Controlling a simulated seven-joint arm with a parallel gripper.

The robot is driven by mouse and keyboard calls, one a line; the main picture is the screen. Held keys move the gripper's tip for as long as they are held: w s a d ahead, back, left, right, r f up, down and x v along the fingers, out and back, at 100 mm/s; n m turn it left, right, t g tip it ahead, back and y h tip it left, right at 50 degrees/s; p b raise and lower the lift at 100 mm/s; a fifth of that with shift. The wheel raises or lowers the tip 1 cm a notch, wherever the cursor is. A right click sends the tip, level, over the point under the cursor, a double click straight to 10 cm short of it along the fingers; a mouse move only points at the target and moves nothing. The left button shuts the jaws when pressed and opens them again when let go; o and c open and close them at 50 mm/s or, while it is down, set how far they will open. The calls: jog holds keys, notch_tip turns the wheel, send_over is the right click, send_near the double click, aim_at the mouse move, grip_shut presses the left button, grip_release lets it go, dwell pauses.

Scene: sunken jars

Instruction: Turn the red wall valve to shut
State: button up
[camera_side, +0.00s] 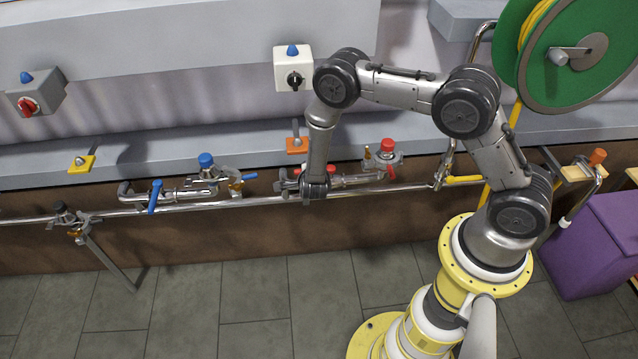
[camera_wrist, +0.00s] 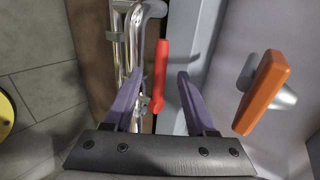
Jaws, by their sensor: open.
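The red valve handle (camera_wrist: 160,72) is a long red lever on the chrome pipework in the wrist view. It lies lengthwise in the picture, in the gap between the two purple fingers of my gripper (camera_wrist: 159,80). The fingers are apart, with a gap showing on both sides of the handle, wider on the right. I cannot tell whether the fingertips reach level with it in depth. In the side view only bits of the red handle (camera_side: 329,170) show beside my wrist, which hides the rest of the valve and my fingers.
An orange lever (camera_wrist: 263,92) stands right of my gripper, and chrome pipes (camera_wrist: 136,40) run at its left. In the side view a blue-handled valve (camera_side: 155,196) sits further left. A red-capped fitting (camera_side: 388,146) is to the right. Grey tiled floor (camera_side: 250,300) is open below.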

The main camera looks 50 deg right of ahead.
jog(key=shift+x, duration=2.45)
grip_shut()
